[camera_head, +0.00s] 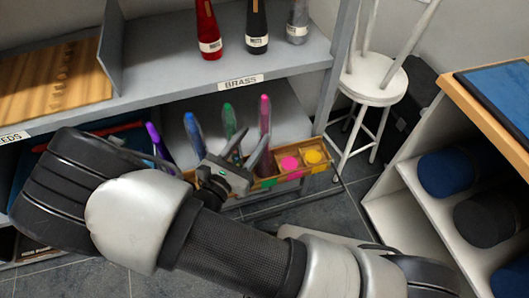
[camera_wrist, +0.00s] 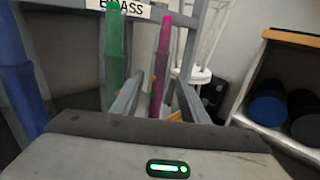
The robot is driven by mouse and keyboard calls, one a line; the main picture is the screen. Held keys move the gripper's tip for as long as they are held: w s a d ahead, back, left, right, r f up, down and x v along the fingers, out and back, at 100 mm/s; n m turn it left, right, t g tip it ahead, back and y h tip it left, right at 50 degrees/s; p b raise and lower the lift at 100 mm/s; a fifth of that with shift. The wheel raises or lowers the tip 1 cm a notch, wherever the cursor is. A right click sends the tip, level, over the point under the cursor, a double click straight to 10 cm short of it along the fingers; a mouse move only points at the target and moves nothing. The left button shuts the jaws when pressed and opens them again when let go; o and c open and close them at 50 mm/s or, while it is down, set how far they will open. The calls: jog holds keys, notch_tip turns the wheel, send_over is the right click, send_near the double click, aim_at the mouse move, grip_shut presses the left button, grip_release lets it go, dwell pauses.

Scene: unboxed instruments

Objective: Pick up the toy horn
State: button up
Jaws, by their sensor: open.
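Several upright, tapered coloured pieces stand on the lower shelf under the BRASS label: a purple one (camera_head: 155,140), a blue one (camera_head: 192,128), a green one (camera_head: 229,118) and a pink one (camera_head: 265,112). I cannot tell which of them, if any, is the toy horn. My gripper (camera_head: 251,147) is open and empty in front of the green and pink pieces. In the wrist view, the pink piece (camera_wrist: 161,62) shows between the fingers of my gripper (camera_wrist: 158,88), beyond them. The green piece (camera_wrist: 114,50) is left of them; the blue one (camera_wrist: 20,85) is at the left edge.
A wooden box (camera_head: 326,168) with pink and yellow contents borders the lower shelf's right end. Bottle-like red (camera_head: 208,25), black (camera_head: 256,25) and grey (camera_head: 298,20) items stand on the upper shelf (camera_head: 180,95). A white stool (camera_head: 375,82) and a cubby unit (camera_head: 400,215) are right.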

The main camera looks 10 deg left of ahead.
aim_at(263, 124)
jog(key=shift+b+x, duration=0.5)
jog(key=shift+x, duration=3.1)
grip_shut()
